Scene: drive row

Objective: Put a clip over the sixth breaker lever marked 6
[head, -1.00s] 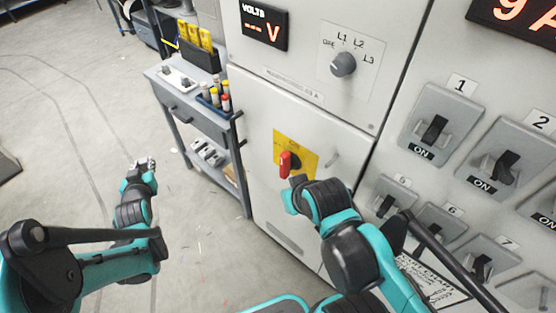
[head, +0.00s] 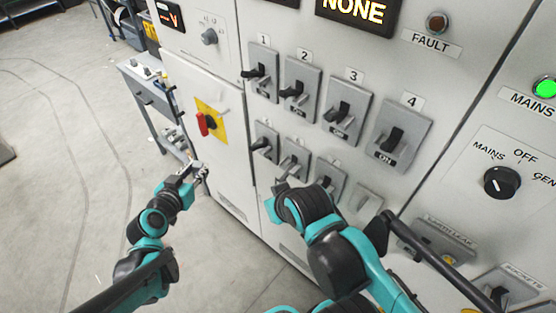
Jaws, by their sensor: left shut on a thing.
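The sixth breaker (head: 294,158) is second from the left in the lower row, with a dark lever; its number is not readable now. My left gripper (head: 190,173) is low in front of the cabinet, left of the breakers and apart from them. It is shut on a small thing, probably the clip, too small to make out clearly. My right gripper (head: 282,188) is just below the sixth breaker in the picture, mostly hidden behind its own wrist. I cannot tell its opening or whether it touches the panel.
Breakers 1 (head: 262,86), 2 (head: 291,104), 3 (head: 346,124) and 4 (head: 414,133) form the upper row. Breaker 5 (head: 263,152) is beside the sixth. A red handle on a yellow plate (head: 212,108) is left. A bench (head: 150,98) stands further left. The floor is open.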

